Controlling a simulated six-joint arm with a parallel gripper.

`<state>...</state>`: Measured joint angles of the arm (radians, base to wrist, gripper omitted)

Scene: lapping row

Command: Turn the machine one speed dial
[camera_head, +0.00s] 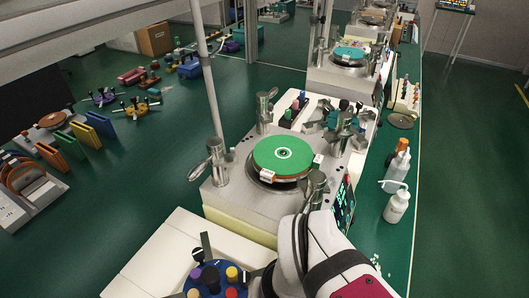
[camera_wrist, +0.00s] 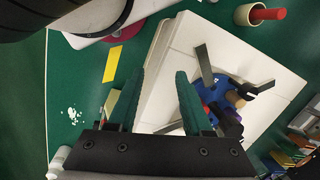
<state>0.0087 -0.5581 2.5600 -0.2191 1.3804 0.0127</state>
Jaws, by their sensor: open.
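A lapping machine with a green disc (camera_head: 283,155) stands mid-picture in the head view. Its dark panel with lit marks (camera_head: 344,203) faces right, seen at a steep slant and partly behind my arm. I cannot make out a speed dial on it, nor tell which machine is number one. My gripper (camera_wrist: 168,80) shows in the wrist view with its two dark green fingers apart and nothing between them. It is above the white surface, to the left of a blue holder with coloured pieces (camera_wrist: 230,97). In the head view my arm hides the gripper.
The blue holder (camera_head: 213,283) sits at the bottom of the head view. White bottles (camera_head: 396,206) stand on the green bench to the right. Metal posts (camera_head: 216,160) rise around the green disc. A cup with a red stick (camera_wrist: 250,14) and a yellow strip (camera_wrist: 112,63) lie nearby.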

